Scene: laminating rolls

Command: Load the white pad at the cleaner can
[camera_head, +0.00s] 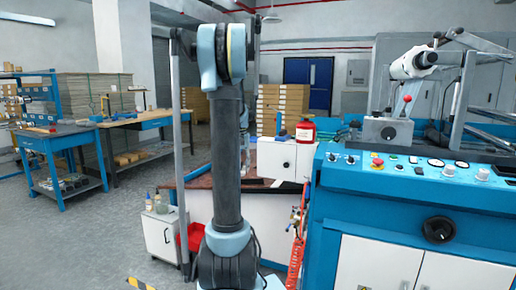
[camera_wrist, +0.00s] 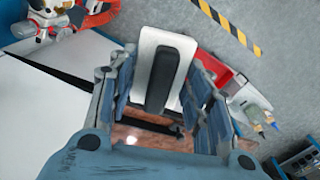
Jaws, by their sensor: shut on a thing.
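In the wrist view a white pad with a long black handle (camera_wrist: 148,42) sits between the jaws of my gripper (camera_wrist: 162,78). My gripper is shut on it, with one ribbed finger on each side. The underside of the pad is hidden. In the head view the cleaner can (camera_head: 306,132), red with a white label, stands upright on the white cabinet right of my arm. The can is not recognisable in the wrist view. My gripper and the pad cannot be made out in the head view, where my arm column blocks the middle.
A reddish-brown worktop (camera_wrist: 150,136) lies below my gripper. The blue laminating machine (camera_head: 420,205) fills the right side. A white cabinet (camera_head: 160,234) with bottles and a red bin (camera_head: 192,236) stand on the floor. A blue workbench (camera_head: 62,150) is at left, with open floor before it.

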